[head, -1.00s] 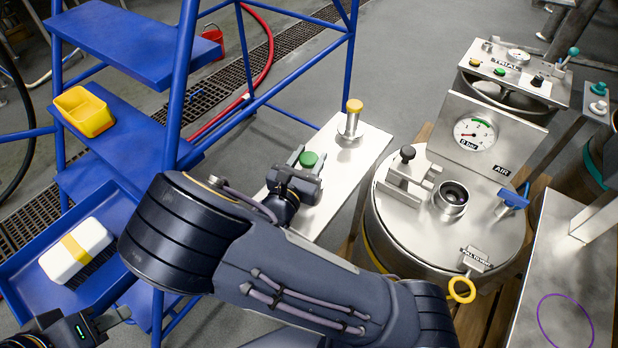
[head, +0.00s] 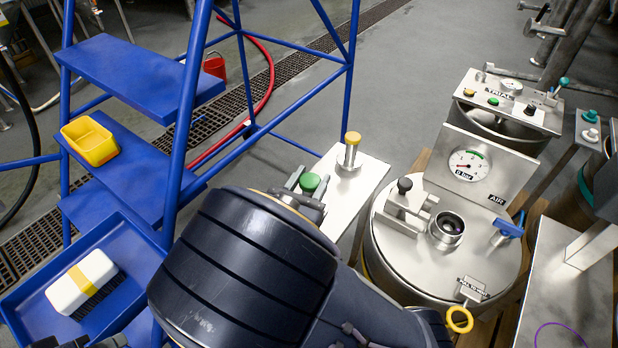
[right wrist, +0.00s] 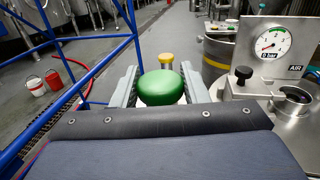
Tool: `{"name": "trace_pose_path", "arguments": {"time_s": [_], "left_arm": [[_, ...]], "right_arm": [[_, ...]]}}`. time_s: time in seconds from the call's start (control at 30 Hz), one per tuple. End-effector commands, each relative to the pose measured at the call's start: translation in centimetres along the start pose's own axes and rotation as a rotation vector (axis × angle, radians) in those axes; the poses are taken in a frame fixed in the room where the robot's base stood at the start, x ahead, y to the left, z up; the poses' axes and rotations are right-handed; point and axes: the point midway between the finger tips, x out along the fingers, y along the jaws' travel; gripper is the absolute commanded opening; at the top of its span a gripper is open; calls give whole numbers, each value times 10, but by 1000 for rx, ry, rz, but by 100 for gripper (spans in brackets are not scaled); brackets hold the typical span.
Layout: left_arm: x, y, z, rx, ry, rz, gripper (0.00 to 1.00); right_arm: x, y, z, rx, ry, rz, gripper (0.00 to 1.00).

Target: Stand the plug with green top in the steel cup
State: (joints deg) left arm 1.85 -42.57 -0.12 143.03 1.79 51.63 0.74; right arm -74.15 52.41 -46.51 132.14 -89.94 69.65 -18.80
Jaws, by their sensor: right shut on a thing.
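The plug with green top (head: 310,182) is between the fingers of my right gripper (head: 303,186). In the right wrist view its green top (right wrist: 162,88) sits between the two grey fingers of my right gripper (right wrist: 160,90), which is shut on it. Its lower part is hidden by my arm and gripper, so I cannot tell how far it is above the plate. The steel cup (head: 447,228), round with a dark opening, stands on the drum lid to the right, apart from the plug. Only a sliver of my left gripper (head: 85,342) shows at the bottom left edge.
A yellow-topped plug (head: 350,152) stands on the steel plate (head: 370,176) behind the green one. A black-knobbed clamp (head: 405,205), the pressure gauge panel (head: 480,165) and a blue-handled valve (head: 507,232) surround the cup. Blue steps (head: 125,150) are at left.

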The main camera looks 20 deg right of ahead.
Motion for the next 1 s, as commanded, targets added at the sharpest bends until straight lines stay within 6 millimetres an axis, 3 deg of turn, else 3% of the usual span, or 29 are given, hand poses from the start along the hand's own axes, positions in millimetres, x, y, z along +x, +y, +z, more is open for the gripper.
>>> {"name": "trace_pose_path", "arguments": {"time_s": [0.1,0.3,0.6,0.77,1.0], "left_arm": [[-6,3,-3,0,0,0,36],[-12,6,-6,0,0,0,36],[-15,7,-8,0,0,0,36],[-17,8,-8,0,0,0,36],[-28,13,-14,0,0,0,36]], "right_arm": [[-26,-12,15,1,0,6,0],[-58,-29,30,1,0,4,0],[-78,-40,38,1,-1,0,0],[-73,-36,41,0,0,10,0],[-29,4,53,-1,2,139,0]]}}
